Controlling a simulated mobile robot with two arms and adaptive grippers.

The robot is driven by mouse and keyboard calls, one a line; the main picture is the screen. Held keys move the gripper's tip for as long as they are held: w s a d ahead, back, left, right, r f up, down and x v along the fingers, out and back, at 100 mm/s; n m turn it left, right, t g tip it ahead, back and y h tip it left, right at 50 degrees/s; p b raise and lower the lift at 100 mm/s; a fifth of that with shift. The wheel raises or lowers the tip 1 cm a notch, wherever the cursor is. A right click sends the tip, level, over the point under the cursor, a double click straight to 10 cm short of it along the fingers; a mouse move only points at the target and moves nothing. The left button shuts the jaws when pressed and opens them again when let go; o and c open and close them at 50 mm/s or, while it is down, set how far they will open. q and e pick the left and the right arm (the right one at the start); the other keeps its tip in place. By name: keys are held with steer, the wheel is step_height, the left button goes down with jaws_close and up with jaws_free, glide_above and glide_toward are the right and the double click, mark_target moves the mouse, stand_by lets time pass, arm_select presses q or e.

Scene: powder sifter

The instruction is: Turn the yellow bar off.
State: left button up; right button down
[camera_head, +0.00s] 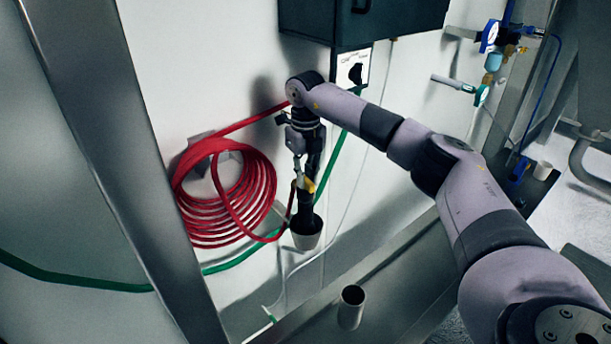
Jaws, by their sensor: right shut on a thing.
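The yellow bar (308,184) shows as a small yellow piece at the wall, just beside the red hose coil. My right gripper (302,176) reaches down to it from above and is shut on it. The fingers and wrist hide part of the bar, so its exact angle is hard to tell. A dark vertical pipe runs below the bar to a pale cup-shaped piece (307,235). My left gripper is not in view.
A coiled red hose (226,192) hangs on the wall left of my gripper. A green hose (75,281) runs low along the wall. A dark box (362,22) is above. A metal cup (351,307) stands on the steel ledge (405,290). A metal post (115,150) is at left.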

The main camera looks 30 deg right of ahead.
steer(key=shift+n, duration=0.3)
steer(key=n+b, duration=0.1)
steer(key=n, duration=0.2)
steer(key=shift+n, duration=0.4)
steer(key=n, duration=0.4)
steer(key=shift+n, duration=0.4)
stand_by(0.8)
steer(key=c, duration=1.6)
jaws_free()
step_height(320, 180, up, 12)
steer(key=shift+r, duration=0.1)
steer(key=shift+c, duration=0.3)
